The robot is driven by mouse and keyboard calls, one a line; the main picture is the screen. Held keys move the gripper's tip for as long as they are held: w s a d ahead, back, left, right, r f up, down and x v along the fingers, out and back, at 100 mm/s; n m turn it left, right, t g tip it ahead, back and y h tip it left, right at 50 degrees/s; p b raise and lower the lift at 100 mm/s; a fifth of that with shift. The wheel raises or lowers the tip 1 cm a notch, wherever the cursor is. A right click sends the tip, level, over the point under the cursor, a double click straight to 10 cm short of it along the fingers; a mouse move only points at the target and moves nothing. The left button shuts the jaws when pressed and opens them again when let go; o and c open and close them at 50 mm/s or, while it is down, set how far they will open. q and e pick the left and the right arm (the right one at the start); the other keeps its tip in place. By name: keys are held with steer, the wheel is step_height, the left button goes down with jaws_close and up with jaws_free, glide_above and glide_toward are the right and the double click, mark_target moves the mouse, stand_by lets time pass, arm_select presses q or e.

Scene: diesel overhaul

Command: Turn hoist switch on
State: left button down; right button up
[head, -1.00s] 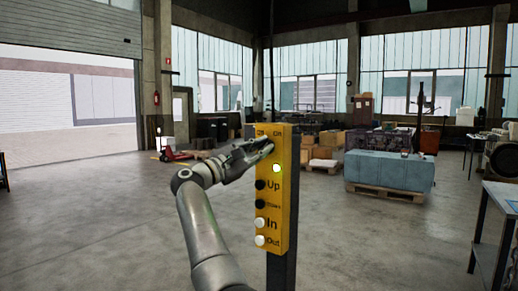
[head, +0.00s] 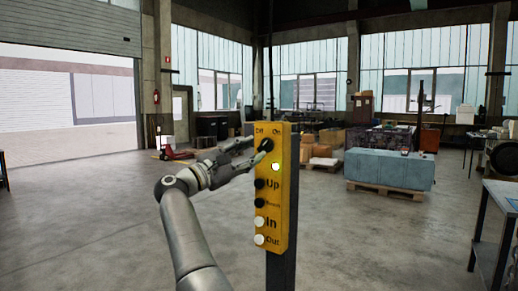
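The yellow hoist control box (head: 285,215) stands upright on a dark post in the middle of the head view. Its black rotary switch (head: 266,145) sits near the top, below the labels Off and On. The knob appears slanted, with its upper end toward On. A round, bright pale light (head: 276,167) is just below it. My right gripper (head: 254,149) is at the left of the switch, with its fingers spread apart and nothing between them. The fingertips are very close to the knob; I cannot tell whether they touch. My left gripper is not in view.
Below the light are black Up and Down buttons and white In and Out buttons (head: 260,222). A blue block (head: 389,170) on a pallet stands behind to the right. A metal table (head: 503,196) is at the right edge. The floor at left is clear.

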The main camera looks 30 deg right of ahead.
steer(key=v, duration=0.8)
steer(key=shift+r, duration=0.1)
